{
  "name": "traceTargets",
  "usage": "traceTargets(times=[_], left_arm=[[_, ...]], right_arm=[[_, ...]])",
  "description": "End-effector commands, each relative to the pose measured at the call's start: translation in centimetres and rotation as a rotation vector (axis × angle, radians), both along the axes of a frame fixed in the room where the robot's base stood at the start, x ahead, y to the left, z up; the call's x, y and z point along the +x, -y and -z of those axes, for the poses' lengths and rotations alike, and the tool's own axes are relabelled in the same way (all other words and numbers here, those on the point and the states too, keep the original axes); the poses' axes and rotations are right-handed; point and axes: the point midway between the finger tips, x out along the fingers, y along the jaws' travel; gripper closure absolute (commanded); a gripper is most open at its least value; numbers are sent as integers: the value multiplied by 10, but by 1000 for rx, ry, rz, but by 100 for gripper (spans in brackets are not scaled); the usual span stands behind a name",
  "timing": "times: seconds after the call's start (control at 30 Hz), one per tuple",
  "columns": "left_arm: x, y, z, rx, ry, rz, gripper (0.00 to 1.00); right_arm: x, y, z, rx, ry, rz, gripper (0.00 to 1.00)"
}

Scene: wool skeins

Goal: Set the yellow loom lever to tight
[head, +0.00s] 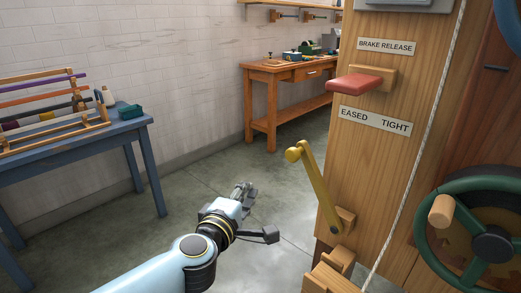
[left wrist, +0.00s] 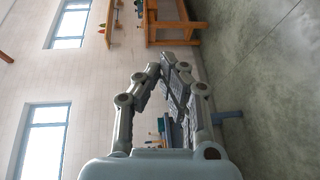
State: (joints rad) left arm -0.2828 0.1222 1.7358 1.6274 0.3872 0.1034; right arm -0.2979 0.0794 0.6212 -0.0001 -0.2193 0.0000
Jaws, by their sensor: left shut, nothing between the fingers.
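The yellow lever (head: 318,188) is mounted low on the wooden loom post and leans to the left, with its round knob (head: 293,154) at the upper end. A label reading EASED and TIGHT (head: 374,121) is fixed above it, EASED on the left and TIGHT on the right. The lever leans toward the EASED side. My left gripper (head: 246,189) is shut and empty, to the left of the knob and lower in the picture, apart from the lever. In the left wrist view its fingers (left wrist: 170,75) are together, and the lever does not show there. My right gripper is not in view.
A red padded brake release (head: 354,85) sticks out of the post above the label. A green handwheel (head: 480,185) is at the right, and a rope (head: 418,150) runs down the post. A blue table (head: 145,122) with a yarn rack stands left, a wooden workbench (head: 262,75) behind.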

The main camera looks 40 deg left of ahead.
Motion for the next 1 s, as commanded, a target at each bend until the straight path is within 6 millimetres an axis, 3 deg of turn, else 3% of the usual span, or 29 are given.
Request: traceTargets(times=[0.03,0.1,0.23,0.67,1.0], left_arm=[[3,0,-19,-36,41,-8,100],[7,1,-37,-70,80,-10,100],[10,2,-52,-78,108,-3,100],[17,0,-51,-72,107,-1,100],[78,-23,-48,-72,108,-1,100]], right_arm=[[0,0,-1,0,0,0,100],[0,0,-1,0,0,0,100],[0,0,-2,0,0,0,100],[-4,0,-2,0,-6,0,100],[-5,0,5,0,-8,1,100]])
